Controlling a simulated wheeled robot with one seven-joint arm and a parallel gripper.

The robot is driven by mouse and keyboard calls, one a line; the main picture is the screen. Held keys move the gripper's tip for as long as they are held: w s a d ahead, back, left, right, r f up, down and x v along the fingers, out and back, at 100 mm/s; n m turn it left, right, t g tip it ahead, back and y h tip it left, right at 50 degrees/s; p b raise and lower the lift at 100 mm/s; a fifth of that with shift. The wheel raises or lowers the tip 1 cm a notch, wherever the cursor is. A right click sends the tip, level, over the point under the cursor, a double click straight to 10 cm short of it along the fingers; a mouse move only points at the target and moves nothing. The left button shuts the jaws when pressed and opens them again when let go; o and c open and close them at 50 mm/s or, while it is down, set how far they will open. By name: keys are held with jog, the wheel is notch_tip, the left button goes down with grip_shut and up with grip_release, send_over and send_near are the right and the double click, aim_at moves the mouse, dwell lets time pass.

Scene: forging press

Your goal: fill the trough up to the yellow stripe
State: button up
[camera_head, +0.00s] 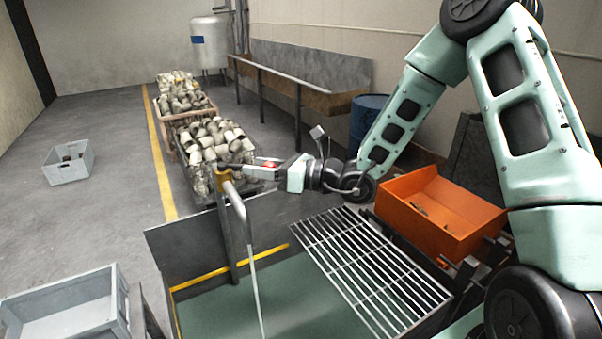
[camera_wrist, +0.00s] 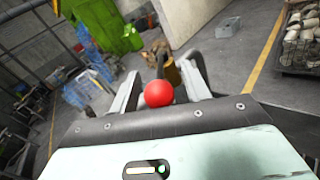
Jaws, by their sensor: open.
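The trough (camera_head: 185,245) stands at the lower middle of the head view, with green liquid (camera_head: 240,308) in it. The yellow stripe (camera_head: 205,278) on its inner back wall shows just above the liquid surface. A bent grey spout (camera_head: 238,205) reaches over the trough, and a thin pale stream (camera_head: 256,285) falls from it. A red ball knob (camera_head: 270,163) is at my gripper (camera_head: 238,172). In the wrist view the red knob (camera_wrist: 158,93) lies between the open fingers of my gripper (camera_wrist: 161,68), with brass tap parts (camera_wrist: 172,72) beyond. Finger contact cannot be told.
A metal grate (camera_head: 365,270) covers the trough's right part, and an orange tray (camera_head: 440,210) stands beyond it. Crates of metal pieces (camera_head: 205,140) stand behind my gripper. A grey bin (camera_head: 70,310) is at lower left. Floor on the left is mostly clear.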

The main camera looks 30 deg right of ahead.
jog(key=b+v, duration=0.4)
jog(key=v, duration=1.2)
jog(key=shift+a, duration=0.1)
jog(key=s+a+f+n+g+b, duration=0.1)
jog(key=s+a+f+n+g, duration=0.3)
jog(key=s+a+n+g, duration=0.9)
jog(key=s+a+f+n+h+b, duration=0.1)
jog(key=s+n+h, duration=0.4)
jog(key=n, duration=0.6)
jog(key=s+a+f+n+t+h+b, duration=0.1)
jog(key=s+f+n+h, duration=0.3)
jog(key=n+h, duration=0.4)
jog(key=s+a+n, duration=0.1)
jog(key=n, duration=0.3)
jog(key=shift+a, duration=0.35)
dwell(2.4)
